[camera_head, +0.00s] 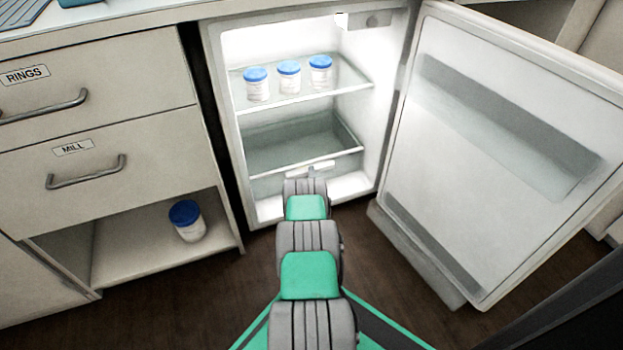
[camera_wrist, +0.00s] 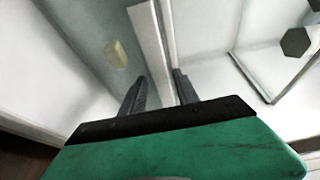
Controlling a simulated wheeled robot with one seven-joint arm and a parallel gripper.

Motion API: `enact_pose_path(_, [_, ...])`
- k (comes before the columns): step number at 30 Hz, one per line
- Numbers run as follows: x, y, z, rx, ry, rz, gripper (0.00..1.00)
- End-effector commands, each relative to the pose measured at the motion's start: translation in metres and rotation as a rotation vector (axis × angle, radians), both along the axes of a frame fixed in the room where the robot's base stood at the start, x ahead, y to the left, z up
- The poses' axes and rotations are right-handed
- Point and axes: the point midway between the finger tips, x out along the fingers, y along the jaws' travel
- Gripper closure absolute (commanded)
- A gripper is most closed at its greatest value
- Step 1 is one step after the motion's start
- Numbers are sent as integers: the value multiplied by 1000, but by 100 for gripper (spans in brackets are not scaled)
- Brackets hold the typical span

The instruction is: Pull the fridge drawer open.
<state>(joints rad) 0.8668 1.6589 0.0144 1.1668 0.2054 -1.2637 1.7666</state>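The fridge (camera_head: 228,130) stands open. Its drawer (camera_head: 268,187) is a clear bin under the shelf, and it looks pushed in. A pale handle (camera_head: 298,169) is on the drawer front. My gripper (camera_head: 312,174) is at this handle, mostly hidden behind my own wrist in the head view. In the wrist view, the two dark fingers of my gripper (camera_wrist: 158,85) are apart. A white bar (camera_wrist: 150,40), which seems to be the handle or drawer edge, runs down between them. I see no clear grip on it.
The fridge door (camera_head: 470,150) is swung wide to the right. Several blue-lidded jars, one here (camera_head: 289,78), stand on the glass shelf above the drawer. Cabinet drawers labelled RINGS (camera_head: 120,75) and MILL (camera_head: 150,165) are at left, with another jar (camera_head: 187,221) below.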

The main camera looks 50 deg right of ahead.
Motion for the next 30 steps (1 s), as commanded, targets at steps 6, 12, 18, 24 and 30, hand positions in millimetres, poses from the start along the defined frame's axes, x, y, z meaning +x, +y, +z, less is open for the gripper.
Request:
enact_pose_path(6, [0,1,0,1,1,1,82])
enact_pose_path(12, [0,1,-1,2,1,1,98])
enact_pose_path(18, [0,1,-2,3,2,1,100])
enact_pose_path(24, [0,2,-3,3,4,1,100])
enact_pose_path(30, [-1,2,-4,5,5,1,100])
